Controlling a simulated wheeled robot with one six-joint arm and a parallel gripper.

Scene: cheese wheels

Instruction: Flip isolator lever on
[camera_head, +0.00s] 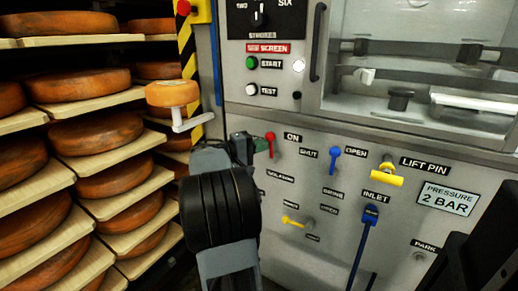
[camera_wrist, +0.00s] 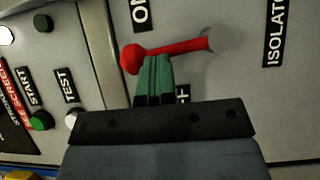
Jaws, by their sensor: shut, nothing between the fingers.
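The isolator lever is red with a ball knob (camera_wrist: 131,59). Its shaft (camera_wrist: 180,48) runs to a pivot on the grey panel. It points upward between the ON label (camera_wrist: 140,14) and the partly hidden OFF label (camera_wrist: 183,95). In the head view the red lever (camera_head: 270,139) is just left of the ON label (camera_head: 292,137). My gripper (camera_wrist: 154,62) has green fingers that are shut and empty. Its tips are at the lever's OFF side, just behind the knob. They look in contact, but a small gap cannot be ruled out. In the head view my arm hides the OFF label.
A blue lever (camera_head: 335,153) and a yellow lift-pin handle (camera_head: 387,176) are to the right. START (camera_head: 252,63) and TEST (camera_head: 252,90) buttons are above. Shelves of cheese wheels (camera_head: 95,130) and a crank with a round orange knob (camera_head: 172,93) are left.

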